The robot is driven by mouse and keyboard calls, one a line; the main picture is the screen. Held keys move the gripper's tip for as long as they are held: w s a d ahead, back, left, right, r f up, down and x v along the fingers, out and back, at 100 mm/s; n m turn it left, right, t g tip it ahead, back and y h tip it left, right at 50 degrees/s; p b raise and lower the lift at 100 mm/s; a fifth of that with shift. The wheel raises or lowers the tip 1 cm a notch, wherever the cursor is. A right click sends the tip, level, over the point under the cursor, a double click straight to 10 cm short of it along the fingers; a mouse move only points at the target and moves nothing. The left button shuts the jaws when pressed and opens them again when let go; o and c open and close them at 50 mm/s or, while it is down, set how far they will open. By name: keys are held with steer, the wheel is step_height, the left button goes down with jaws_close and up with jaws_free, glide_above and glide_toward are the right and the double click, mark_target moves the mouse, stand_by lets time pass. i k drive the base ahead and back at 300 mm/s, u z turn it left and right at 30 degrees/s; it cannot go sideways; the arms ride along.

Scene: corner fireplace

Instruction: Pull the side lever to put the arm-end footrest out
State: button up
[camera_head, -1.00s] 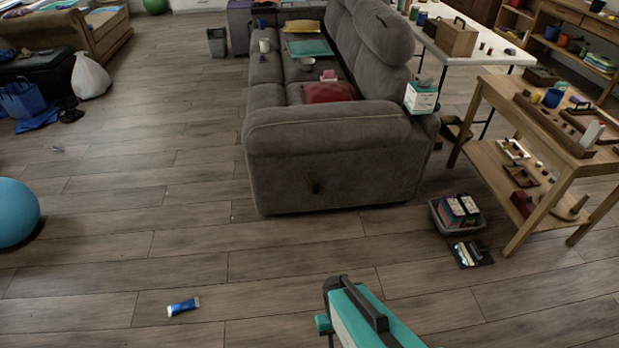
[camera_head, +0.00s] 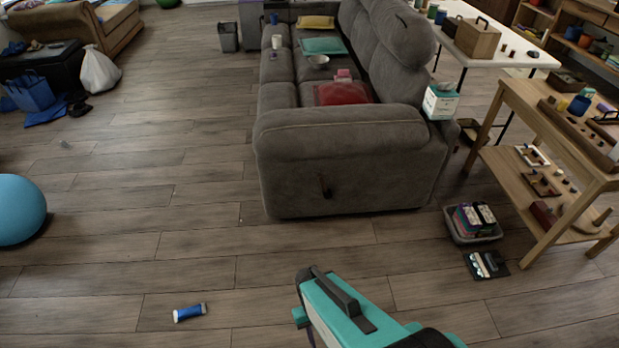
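A grey sofa (camera_head: 345,130) stands in the middle of the view, its near arm end facing me. No raised footrest shows at this end. My teal, white and black arm reaches in from the bottom edge, in front of the sofa and below the lever in the picture. A stretch of floor shows between the arm and the sofa. My gripper's fingers cannot be made out.
A blue tube (camera_head: 190,312) lies on the floor at lower left. A grey bin of boxes (camera_head: 473,224) and a dark flat item (camera_head: 486,264) lie right of the sofa, beside a wooden shelf table (camera_head: 551,205). A blue ball (camera_head: 18,210) is at left.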

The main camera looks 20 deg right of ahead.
mark_target(321, 181)
steer(key=u, duration=0.65)
steer(key=i, duration=1.25)
steer(key=u, duration=0.05)
